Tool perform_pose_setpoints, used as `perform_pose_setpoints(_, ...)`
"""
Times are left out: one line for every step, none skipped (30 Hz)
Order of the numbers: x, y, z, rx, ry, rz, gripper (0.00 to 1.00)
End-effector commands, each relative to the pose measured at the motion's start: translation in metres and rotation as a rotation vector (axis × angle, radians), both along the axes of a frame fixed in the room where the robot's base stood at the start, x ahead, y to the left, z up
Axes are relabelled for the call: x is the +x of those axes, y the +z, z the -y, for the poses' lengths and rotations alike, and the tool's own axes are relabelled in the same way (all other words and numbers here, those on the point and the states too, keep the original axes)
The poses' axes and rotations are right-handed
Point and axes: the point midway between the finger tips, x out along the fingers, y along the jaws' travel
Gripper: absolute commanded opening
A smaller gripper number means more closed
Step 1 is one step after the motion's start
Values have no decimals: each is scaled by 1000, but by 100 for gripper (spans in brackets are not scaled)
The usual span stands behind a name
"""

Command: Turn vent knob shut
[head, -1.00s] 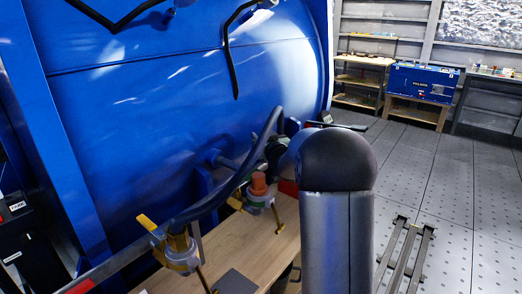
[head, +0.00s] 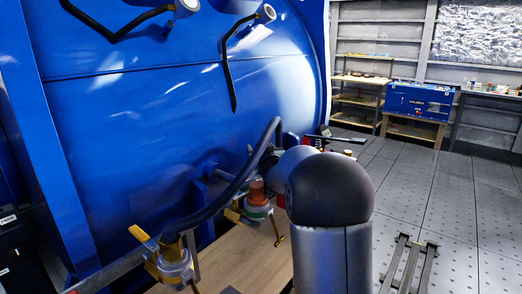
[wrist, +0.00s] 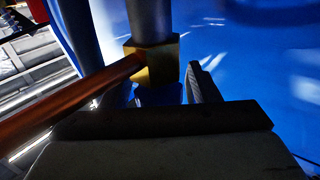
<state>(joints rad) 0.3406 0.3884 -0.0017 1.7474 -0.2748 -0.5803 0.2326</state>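In the wrist view, a blue part (wrist: 158,95), possibly the vent knob, sits under a brass hex fitting (wrist: 152,62) on a grey stem. My gripper (wrist: 155,100) has its ridged right finger standing beside the blue part with a small gap. The left finger is mostly hidden behind a copper-coloured pipe. The fingers look apart, with the blue part between or just beyond them; contact cannot be told. In the head view my arm hides the gripper, and I cannot make out a blue knob there.
A big blue tank (head: 180,90) fills the left. A valve with a yellow handle (head: 143,238) and one with an orange-red cap (head: 257,188) stand above a wooden surface (head: 240,262). A black hose (head: 235,185) curves between. Open floor (head: 440,185) lies right.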

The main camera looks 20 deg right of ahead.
Motion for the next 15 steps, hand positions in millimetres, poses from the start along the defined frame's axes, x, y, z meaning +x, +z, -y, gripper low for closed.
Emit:
perform_pose_setpoints(0,0,0,0,0,1,55)
perform_pose_setpoints(0,0,0,0,0,1,55)
perform_pose_setpoints(0,0,0,0,0,1,55)
perform_pose_setpoints(0,0,0,0,0,1,55)
perform_pose_setpoints(-1,1,0,0,0,1,55)
perform_pose_setpoints(-3,1,0,0,0,1,55)
perform_pose_setpoints(-5,1,-1,0,0,1,55)
perform_pose_setpoints(-8,1,-1,0,0,1,55)
perform_pose_setpoints(-13,1,-2,-1,-1,2,55)
perform_pose_setpoints(-18,1,-3,-2,-1,3,55)
perform_pose_setpoints(-23,1,-4,0,-1,2,55)
perform_pose_setpoints(-31,1,-6,-1,-1,2,55)
perform_pose_setpoints(-38,1,-7,-1,-1,2,55)
perform_pose_setpoints(-44,1,-8,-1,-1,2,55)
perform_pose_setpoints(-53,1,-10,-1,-1,2,55)
